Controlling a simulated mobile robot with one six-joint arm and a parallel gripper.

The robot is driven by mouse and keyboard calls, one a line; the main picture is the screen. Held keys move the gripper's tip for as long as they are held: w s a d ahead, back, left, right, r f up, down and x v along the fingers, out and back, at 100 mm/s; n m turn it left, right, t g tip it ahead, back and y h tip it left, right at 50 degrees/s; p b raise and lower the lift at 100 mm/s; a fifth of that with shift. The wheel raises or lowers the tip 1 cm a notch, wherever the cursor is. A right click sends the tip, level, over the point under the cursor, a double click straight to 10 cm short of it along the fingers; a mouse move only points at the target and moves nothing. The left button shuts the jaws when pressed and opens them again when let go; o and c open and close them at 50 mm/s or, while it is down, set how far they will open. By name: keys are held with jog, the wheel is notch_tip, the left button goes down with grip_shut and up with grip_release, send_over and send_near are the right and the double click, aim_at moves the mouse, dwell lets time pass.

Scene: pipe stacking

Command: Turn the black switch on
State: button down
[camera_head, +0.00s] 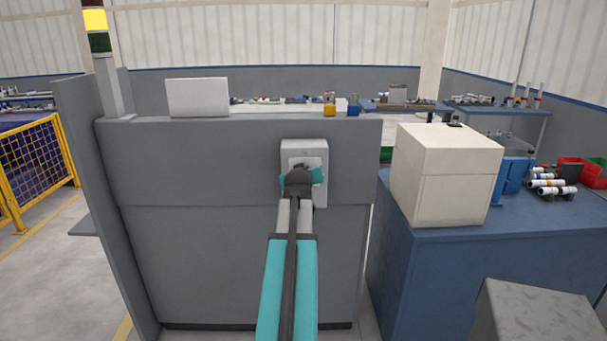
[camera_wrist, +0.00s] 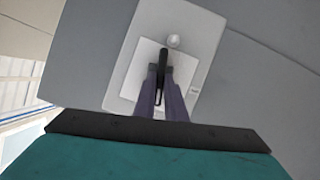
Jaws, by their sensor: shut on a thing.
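The black switch (camera_wrist: 163,62) is a narrow upright handle on a pale plate, seen in the wrist view. My gripper (camera_wrist: 163,82) is shut on its lower part, with one finger on each side of it. A round light knob or lamp (camera_wrist: 173,41) sits just above the handle. The light grey switch box (camera_head: 318,149) is mounted on the grey cabinet front in the head view. There my gripper (camera_head: 300,170) is in front of the box and hides the handle. The switch box also fills the middle of the wrist view (camera_wrist: 190,18).
The grey cabinet (camera_head: 240,260) stands straight ahead, with a white box (camera_head: 198,97) on top. A signal tower (camera_head: 97,45) with a yellow section rises at left. A cream box (camera_head: 445,175) stands on the blue bench (camera_head: 430,270) at right. A yellow fence (camera_head: 38,165) is far left.

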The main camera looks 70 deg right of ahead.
jog(key=shift+a+f+m+t+y, duration=0.1)
jog(key=shift+f+m+t+y, duration=0.35)
jog(key=shift+m, duration=0.45)
jog(key=shift+r, duration=0.1)
jog(key=c, duration=1.8)
grip_release()
jog(key=shift+w, duration=0.15)
jog(key=shift+r, duration=0.15)
jog(key=shift+s, duration=0.2)
jog(key=shift+b+v, duration=2.2)
jog(key=shift+v, duration=4.7)
